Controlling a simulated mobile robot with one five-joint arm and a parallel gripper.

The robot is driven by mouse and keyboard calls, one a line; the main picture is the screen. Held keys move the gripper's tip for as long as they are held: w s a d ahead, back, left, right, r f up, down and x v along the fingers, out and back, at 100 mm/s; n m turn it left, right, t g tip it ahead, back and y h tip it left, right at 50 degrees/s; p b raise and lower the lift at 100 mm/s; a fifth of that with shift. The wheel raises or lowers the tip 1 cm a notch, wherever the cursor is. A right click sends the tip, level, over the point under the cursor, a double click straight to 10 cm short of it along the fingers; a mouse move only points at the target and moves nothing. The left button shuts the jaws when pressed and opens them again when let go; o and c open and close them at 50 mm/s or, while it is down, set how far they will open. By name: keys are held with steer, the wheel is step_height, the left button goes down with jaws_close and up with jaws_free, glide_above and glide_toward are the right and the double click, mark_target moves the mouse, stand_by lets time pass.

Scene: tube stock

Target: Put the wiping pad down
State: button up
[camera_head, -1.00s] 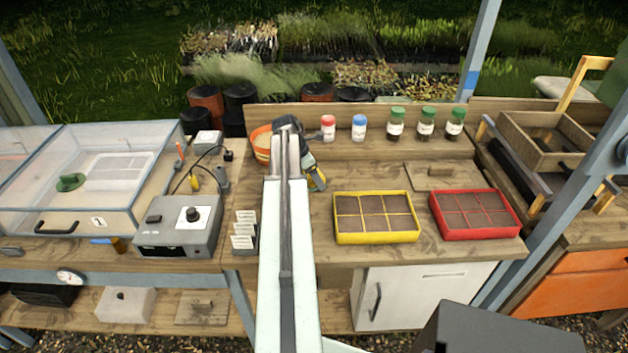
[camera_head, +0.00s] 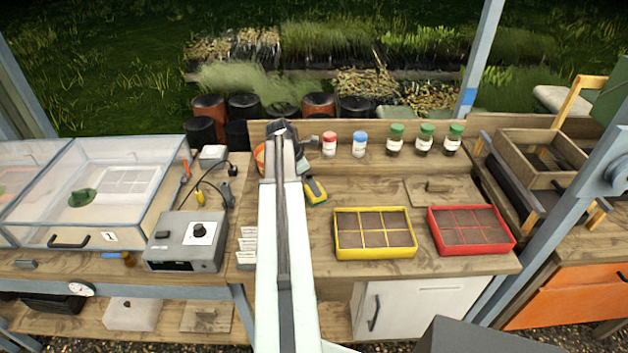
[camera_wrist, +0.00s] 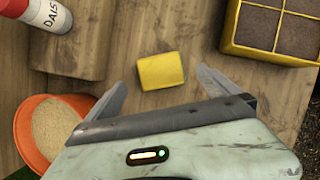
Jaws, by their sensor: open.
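The wiping pad (camera_head: 315,190) is a small yellow block lying on the wooden bench, left of the yellow tray. In the wrist view the pad (camera_wrist: 161,71) lies flat on the wood, just beyond and between my fingertips. My gripper (camera_wrist: 161,78) is open, with a gap showing on each side of the pad. In the head view my arm hides part of the area around my gripper (camera_head: 304,168), which is just behind the pad.
An orange pot of sand (camera_wrist: 32,135) stands close left of my gripper in the wrist view. A red-capped jar (camera_head: 329,145) stands behind. The yellow tray (camera_head: 374,252) and red tray (camera_head: 470,246) are to the right. A grey box (camera_head: 186,250) is left.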

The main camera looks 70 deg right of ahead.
steer(key=p+v, duration=0.3)
steer(key=v, duration=0.2)
steer(key=shift+r, duration=0.3)
